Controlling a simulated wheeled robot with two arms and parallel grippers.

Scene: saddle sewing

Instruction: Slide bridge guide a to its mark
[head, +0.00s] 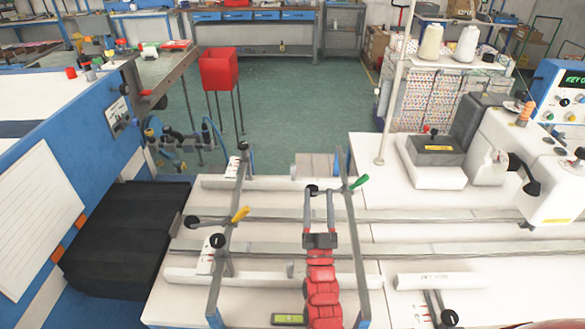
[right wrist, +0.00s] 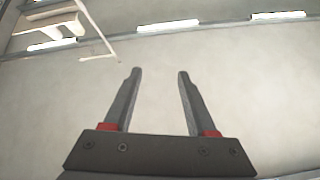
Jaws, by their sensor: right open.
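Two grey bridge bars lie across the long rails of the white table in the head view. The left bridge (head: 237,186) has a yellow handle (head: 240,214) and black knobs. The right bridge (head: 351,222) has a green handle (head: 358,182) and a black knob. I cannot tell which one is guide a. Small white marked plates (head: 232,166) sit by the left bridge. My right gripper (head: 320,192) is open, its fingers pointing away between the bridges, close to the right bridge's knob; contact is unclear. The right wrist view shows its empty fingers (right wrist: 156,72). My left gripper is out of view.
A white sewing machine (head: 535,150) stands at the right. A black box (head: 118,240) lies left of the table. A pale block (head: 314,166) sits at the back edge.

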